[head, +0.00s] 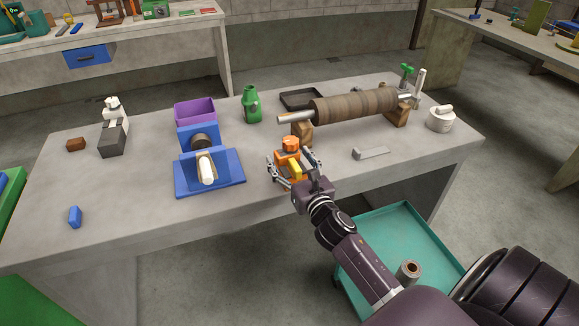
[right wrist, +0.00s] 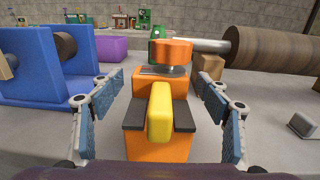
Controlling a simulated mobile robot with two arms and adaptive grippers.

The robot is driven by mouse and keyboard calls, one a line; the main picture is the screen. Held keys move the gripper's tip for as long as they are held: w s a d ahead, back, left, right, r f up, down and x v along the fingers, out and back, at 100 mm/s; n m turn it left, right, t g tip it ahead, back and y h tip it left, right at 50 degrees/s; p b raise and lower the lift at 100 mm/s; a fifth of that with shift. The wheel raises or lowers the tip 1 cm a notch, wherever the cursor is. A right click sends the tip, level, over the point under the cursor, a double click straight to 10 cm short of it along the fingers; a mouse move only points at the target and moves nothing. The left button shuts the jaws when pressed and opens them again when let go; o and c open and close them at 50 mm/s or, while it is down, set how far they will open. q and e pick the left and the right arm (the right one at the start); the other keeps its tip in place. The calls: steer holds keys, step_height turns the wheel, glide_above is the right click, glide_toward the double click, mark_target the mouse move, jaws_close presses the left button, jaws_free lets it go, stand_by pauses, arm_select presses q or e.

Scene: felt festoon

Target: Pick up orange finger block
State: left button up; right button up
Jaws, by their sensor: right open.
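The orange finger block (head: 288,152) stands upright on the grey table near its front edge. In the right wrist view the orange finger block (right wrist: 146,145) fills the middle, with a yellow piece on its near face, dark ledges beside it and a round orange knob on top. My right gripper (head: 293,167) is open, and in the right wrist view its fingers (right wrist: 160,95) stand on either side of the block, with gaps visible between pads and block. My left gripper is not in view.
A blue stand (head: 222,183) with a white roller is left of the block. A brown roller (head: 355,105) on wooden supports lies behind right. A green bottle (head: 252,105), black tray (head: 301,97) and grey metal piece (head: 370,153) are nearby. A teal cart (head: 430,235) stands below the table.

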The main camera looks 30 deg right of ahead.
steer(key=c, duration=1.4)
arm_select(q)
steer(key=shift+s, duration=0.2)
arm_select(e)
steer(key=shift+r, duration=0.1)
